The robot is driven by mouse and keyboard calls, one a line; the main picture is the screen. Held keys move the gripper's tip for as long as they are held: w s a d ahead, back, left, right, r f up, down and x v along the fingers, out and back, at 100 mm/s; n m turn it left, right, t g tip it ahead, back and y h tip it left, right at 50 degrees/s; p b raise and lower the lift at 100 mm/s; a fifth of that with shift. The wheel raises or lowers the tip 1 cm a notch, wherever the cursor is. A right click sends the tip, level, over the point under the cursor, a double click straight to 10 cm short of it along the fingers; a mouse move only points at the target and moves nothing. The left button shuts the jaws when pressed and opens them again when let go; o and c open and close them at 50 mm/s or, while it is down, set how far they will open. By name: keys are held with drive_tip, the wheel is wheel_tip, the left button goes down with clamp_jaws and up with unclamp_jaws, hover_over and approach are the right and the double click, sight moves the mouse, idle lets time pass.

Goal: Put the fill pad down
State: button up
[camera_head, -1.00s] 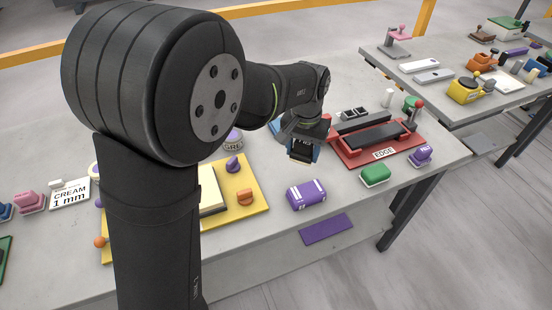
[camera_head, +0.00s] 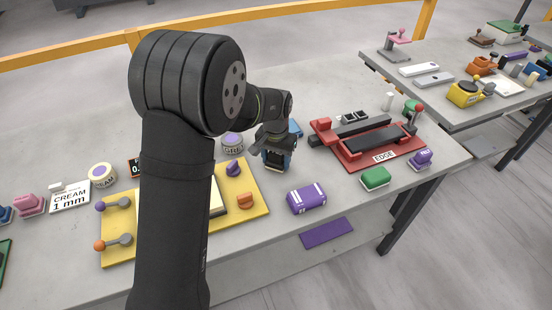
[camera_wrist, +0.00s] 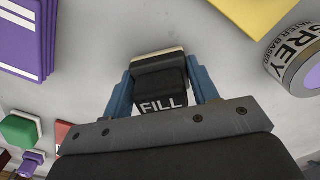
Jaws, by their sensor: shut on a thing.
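The fill pad (camera_wrist: 160,85) is a dark block with a white "FILL" label and a pale underside edge. In the wrist view it sits between the two blue fingers of my gripper (camera_wrist: 161,88), which is shut on it. In the head view my gripper (camera_head: 277,160) is over the grey slab, right of the yellow board and left of the red EDGE fixture. The pad shows there only as a dark shape between the fingers. Whether it touches the slab cannot be told.
The yellow board (camera_head: 255,205) with knobs is left of my gripper, and the GREY tin (camera_head: 233,144) is close behind it. The purple block (camera_head: 306,197), green block (camera_head: 375,178) and red EDGE fixture (camera_head: 350,158) lie to the right. Bare slab surrounds the gripper in front.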

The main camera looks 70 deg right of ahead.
drive_tip(key=shift+f, duration=0.1)
drive_tip(key=o, duration=1.1)
wheel_tip(320, 180, up, 12)
drive_tip(key=shift+r, duration=0.2)
